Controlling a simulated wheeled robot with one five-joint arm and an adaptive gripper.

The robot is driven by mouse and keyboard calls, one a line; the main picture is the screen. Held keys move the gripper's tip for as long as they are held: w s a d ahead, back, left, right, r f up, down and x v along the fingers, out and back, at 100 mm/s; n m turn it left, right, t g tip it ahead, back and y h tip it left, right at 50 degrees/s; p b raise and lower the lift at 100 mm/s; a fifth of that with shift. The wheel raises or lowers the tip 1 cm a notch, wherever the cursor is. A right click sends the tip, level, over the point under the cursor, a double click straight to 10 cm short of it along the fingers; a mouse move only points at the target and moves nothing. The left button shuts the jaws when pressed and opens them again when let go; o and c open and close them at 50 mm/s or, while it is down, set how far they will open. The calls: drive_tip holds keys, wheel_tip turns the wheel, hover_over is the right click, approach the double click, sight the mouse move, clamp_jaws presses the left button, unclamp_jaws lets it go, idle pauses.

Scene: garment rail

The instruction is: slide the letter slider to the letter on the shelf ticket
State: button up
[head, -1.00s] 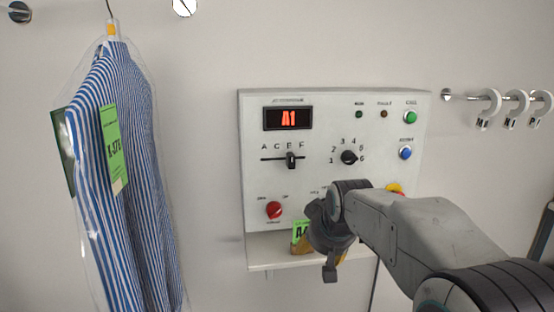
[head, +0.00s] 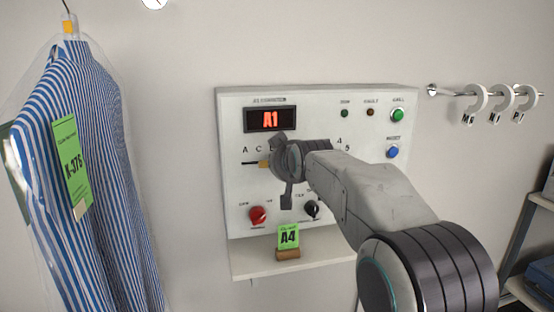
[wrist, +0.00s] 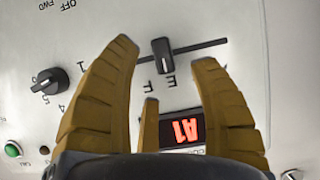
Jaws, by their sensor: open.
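The control panel (head: 340,105) has a letter scale A, C, E, F with a slider. In the wrist view the slider's black knob (wrist: 163,58) stands on its dark track (wrist: 203,46), by the letter E. My gripper (wrist: 165,52) is open, with tan fingers to either side of the knob and apart from it. In the head view my gripper (head: 272,158) hides the knob and the right part of the scale. The green shelf ticket (head: 288,236) reads A4 and stands in a small brown holder on the shelf (head: 252,264).
The red display (head: 270,119) reads A1. The number dial (wrist: 47,81) is beside my fingers in the wrist view. A red knob (head: 258,214) and a black knob (head: 312,209) sit lower on the panel. A bagged striped shirt (head: 85,160) hangs at left.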

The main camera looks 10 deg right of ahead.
drive_tip(key=shift+p+x, duration=0.45)
drive_tip(key=shift+x, duration=1.5)
drive_tip(key=shift+c, duration=0.2)
drive_tip(key=shift+r, duration=0.1)
clamp_jaws()
